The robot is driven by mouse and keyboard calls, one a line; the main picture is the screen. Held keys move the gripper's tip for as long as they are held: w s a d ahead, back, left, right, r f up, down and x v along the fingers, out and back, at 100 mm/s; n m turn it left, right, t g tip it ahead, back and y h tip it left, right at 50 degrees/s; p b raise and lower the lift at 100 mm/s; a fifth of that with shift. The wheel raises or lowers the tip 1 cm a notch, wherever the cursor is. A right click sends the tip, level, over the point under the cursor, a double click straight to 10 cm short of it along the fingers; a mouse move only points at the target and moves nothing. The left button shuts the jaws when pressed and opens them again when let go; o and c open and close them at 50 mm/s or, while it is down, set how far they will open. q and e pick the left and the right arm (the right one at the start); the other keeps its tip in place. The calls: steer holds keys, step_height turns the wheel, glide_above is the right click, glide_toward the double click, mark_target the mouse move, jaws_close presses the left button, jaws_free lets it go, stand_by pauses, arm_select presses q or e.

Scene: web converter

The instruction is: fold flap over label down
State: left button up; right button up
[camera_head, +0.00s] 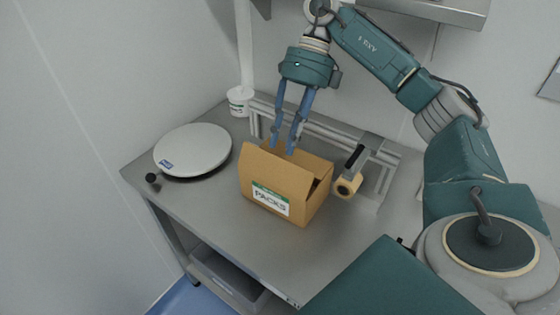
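A brown cardboard box (256,172) stands on the steel table, with a white and green label (270,198) reading PACKS on its front. The flap over the label (277,168) stands up, roughly in line with the front wall. A dark gap shows at its right end. Another tan panel (312,165) lies behind it across the top. My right gripper (283,147) points down at the box's top, behind the raised flap. Its two blue fingers are apart, with nothing visible held between them. Whether the fingertips touch cardboard cannot be told. My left gripper is not in view.
A tape dispenser (347,184) stands close right of the box. A metal frame (325,134) runs behind it. A round white scale plate (192,150) is at the left, with a white tub (240,101) at the back. The table front (232,222) is clear.

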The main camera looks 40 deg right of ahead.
mark_target(281, 159)
steer(key=p+x, duration=0.1)
steer(key=x, duration=0.3)
steer(key=shift+f, duration=0.25)
steer(key=shift+a+f, duration=0.2)
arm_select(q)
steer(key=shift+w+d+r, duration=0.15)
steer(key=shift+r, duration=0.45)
arm_select(e)
jaws_close()
